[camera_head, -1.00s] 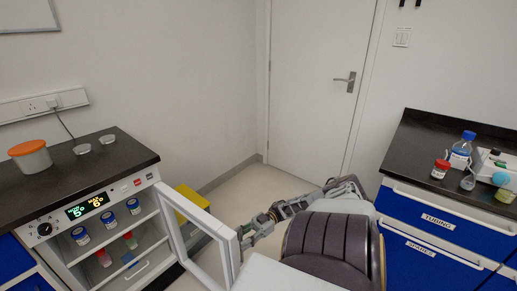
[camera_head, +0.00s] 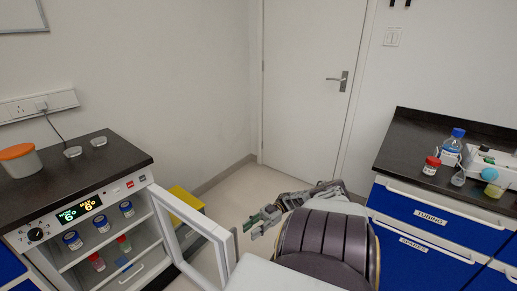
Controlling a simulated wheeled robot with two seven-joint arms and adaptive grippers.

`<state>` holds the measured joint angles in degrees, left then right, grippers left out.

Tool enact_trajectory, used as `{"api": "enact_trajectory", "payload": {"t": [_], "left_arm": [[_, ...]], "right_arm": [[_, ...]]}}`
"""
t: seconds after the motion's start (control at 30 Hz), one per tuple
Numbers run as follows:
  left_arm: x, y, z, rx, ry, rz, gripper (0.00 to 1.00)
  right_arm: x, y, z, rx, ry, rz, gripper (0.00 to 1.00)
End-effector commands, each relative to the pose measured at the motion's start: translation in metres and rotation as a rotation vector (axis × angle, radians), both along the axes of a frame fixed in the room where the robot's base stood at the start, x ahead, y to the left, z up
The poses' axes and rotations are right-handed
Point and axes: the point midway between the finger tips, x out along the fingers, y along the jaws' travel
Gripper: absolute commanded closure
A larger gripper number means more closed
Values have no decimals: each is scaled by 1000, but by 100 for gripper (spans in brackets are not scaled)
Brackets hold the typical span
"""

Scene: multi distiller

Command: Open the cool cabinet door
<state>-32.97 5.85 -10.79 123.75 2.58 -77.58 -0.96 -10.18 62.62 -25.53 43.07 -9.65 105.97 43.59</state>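The cool cabinet (camera_head: 28,238) stands at the left with a lit display. Its white-framed door (camera_head: 190,213) stands wide open, swung out to the right, and the shelves show. Part of the door's lower edge is cut off by my body and the picture edge. My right gripper (camera_head: 250,228) is just right of the door's free edge, with its fingers apart and nothing between them. A small gap seems to lie between the fingers and the door frame. My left gripper is not in view.
Blue-capped jars (camera_head: 73,240) and small bottles stand on the cabinet shelves. A yellow box (camera_head: 187,199) is on the floor behind the door. A blue drawer bench (camera_head: 424,217) with bottles on top stands at the right. Floor before the room door (camera_head: 303,90) is free.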

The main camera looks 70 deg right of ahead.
Motion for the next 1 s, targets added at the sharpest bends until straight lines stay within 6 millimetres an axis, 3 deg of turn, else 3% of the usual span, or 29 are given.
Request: {"api": "enact_trajectory", "payload": {"t": [0.6,1.0], "left_arm": [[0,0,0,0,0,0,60],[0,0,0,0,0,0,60]], "right_arm": [[-11,-27,0,0,0,-1,65],[-14,-31,0,1,2,1,65]]}}
